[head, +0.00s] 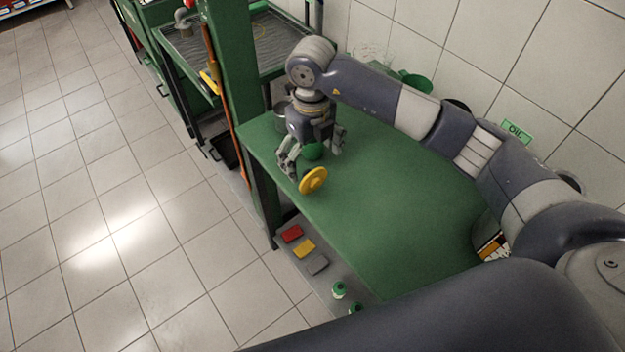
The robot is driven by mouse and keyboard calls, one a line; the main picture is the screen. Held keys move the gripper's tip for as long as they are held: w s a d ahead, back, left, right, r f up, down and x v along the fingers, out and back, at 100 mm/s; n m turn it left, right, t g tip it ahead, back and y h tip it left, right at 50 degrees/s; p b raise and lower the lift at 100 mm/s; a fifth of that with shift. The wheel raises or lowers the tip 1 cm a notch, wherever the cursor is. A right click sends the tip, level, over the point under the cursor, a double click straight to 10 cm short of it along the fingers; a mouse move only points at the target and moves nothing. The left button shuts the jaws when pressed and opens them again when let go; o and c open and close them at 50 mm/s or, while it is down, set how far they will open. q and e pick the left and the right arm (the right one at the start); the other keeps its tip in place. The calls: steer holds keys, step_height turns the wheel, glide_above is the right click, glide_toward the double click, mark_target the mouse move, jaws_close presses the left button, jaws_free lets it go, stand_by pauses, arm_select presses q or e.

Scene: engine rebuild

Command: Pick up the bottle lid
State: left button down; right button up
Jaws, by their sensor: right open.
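A yellow round disc (314,181), which may be the bottle lid, is at the left edge of the green table (400,220). It looks tilted, and I cannot tell what it rests on. A small green rounded thing (313,151) shows just behind it, between the fingers of my right gripper (311,158). My right gripper is open and points down over the table, its fingers spread on either side of the green thing. I cannot tell whether they touch it. My left gripper is out of the frame.
Red (291,233), yellow (304,248) and grey (317,264) blocks lie on a lower shelf, near a small green-capped bottle (338,289). A green post (236,90) stands left of the table. A green container (415,82) is by the wall. The table's middle is clear.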

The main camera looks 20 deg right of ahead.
mark_target(313, 189)
step_height(313, 189, down, 2)
steer(key=shift+f, duration=0.25)
steer(key=shift+d+f+p, duration=0.1)
steer(key=shift+f+p, duration=0.4)
steer(key=shift+f, duration=0.05)
steer(key=f, duration=0.1)
steer(key=f+p, duration=0.1)
steer(key=f, duration=0.1)
steer(key=f+p, duration=0.1)
steer(key=shift+s+f, duration=0.15)
steer(key=shift+s, duration=0.15)
steer(key=shift+f, duration=0.35)
steer(key=shift+c, duration=1.1)
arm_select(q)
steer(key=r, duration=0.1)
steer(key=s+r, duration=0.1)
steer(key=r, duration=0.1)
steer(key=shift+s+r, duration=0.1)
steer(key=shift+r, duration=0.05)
arm_select(e)
steer(key=c, duration=0.8)
